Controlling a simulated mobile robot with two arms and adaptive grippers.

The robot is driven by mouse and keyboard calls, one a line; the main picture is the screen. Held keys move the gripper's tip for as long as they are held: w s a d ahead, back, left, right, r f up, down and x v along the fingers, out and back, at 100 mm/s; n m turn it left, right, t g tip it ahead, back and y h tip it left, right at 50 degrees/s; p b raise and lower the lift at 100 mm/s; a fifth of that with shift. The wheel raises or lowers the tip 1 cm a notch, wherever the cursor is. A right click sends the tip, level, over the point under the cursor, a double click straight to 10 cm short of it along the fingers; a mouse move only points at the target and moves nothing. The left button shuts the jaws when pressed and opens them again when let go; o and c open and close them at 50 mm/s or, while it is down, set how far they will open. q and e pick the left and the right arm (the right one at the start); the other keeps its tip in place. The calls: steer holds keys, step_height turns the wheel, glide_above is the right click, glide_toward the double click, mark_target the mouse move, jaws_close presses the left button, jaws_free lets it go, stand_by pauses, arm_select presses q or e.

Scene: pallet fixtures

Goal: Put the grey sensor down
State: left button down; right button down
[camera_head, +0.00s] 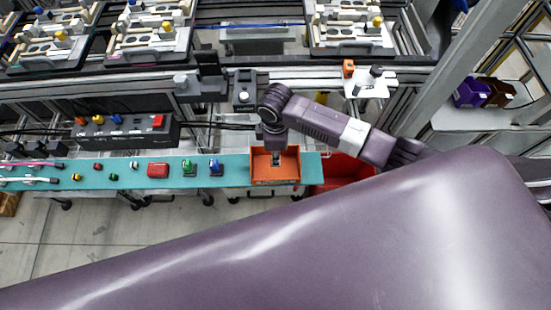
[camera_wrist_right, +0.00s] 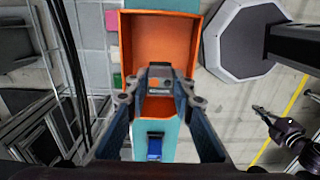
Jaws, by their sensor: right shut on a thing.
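My right gripper (camera_head: 276,157) points down over the orange bin (camera_head: 255,172) at the right end of the teal bench strip. In the right wrist view, its two fingers (camera_wrist_right: 160,98) are shut on the grey sensor (camera_wrist_right: 160,73), a small grey block with an orange patch. The orange bin (camera_wrist_right: 160,22) lies behind and beyond the sensor there, and its visible floor looks empty. I cannot tell whether the sensor touches the bin. What seems to be my left gripper (camera_wrist_right: 266,115) hangs at the right edge of the wrist view, too small to read; the head view does not show it.
Blue (camera_head: 216,167) and green (camera_head: 189,168) parts and a red button (camera_head: 158,170) stand left of the bin on the teal strip (camera_head: 130,178). A red bin (camera_head: 340,170) is on its right. A black box (camera_head: 125,131) and rail run behind.

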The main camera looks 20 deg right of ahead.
step_height(320, 180, down, 3)
steer(key=shift+f, duration=0.35)
steer(key=shift+f, duration=0.15)
steer(key=c, duration=1.7)
jaws_free()
steer(key=shift+o, duration=0.2)
